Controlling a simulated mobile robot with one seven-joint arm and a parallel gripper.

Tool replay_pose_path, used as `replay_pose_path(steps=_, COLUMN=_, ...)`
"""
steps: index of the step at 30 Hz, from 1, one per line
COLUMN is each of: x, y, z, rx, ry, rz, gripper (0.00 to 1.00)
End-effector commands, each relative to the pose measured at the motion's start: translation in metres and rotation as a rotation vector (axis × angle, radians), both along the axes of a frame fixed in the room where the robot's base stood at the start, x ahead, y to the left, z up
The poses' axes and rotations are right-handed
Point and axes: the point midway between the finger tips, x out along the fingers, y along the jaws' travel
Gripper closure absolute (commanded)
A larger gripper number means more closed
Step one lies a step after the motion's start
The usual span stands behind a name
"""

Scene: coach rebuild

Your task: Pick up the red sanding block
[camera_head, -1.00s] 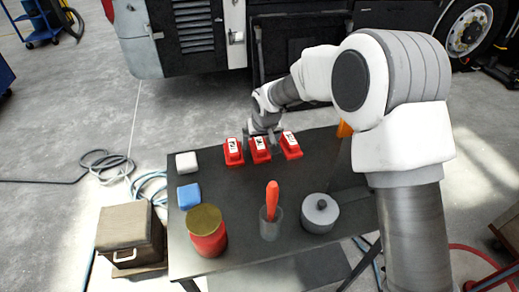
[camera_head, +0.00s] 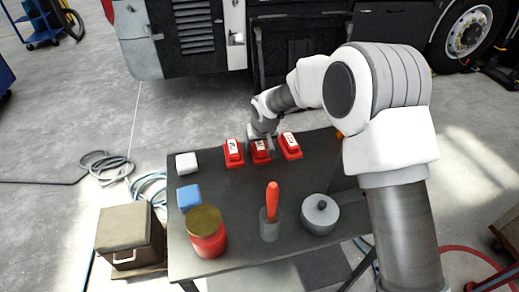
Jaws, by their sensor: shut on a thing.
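Three red blocks with white labelled tops stand in a row near the far edge of the dark table: a left one (camera_head: 233,153), a middle one (camera_head: 261,157) and a right one (camera_head: 291,148). They look alike, and the labels are too small to read. My gripper (camera_head: 262,142) points down over the middle red block and is shut on it, covering part of its far end. The block appears to be at table level; I cannot tell whether it is lifted.
The dark table (camera_head: 240,188) also holds a white block (camera_head: 187,163), a blue block (camera_head: 188,196), a red can with a brownish lid (camera_head: 206,232), a clear cup with an orange-red handled tool (camera_head: 271,215) and a grey lidded pot (camera_head: 320,214). The table's middle is clear.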

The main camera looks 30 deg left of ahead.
Motion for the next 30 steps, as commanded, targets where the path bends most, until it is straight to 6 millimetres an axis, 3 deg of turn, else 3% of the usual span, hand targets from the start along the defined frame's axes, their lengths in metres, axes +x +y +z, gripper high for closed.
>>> replay_pose_path(steps=11, x=0.000, y=0.000, z=0.006, rx=0.001, ry=-0.001, rz=0.000, gripper=0.97)
replay_pose_path(steps=19, x=0.001, y=0.000, z=0.044, rx=0.002, ry=-0.004, rz=0.000, gripper=0.97)
replay_pose_path(steps=30, x=-0.036, y=-0.047, z=0.078, rx=0.000, ry=-0.003, rz=-0.001, gripper=0.97)
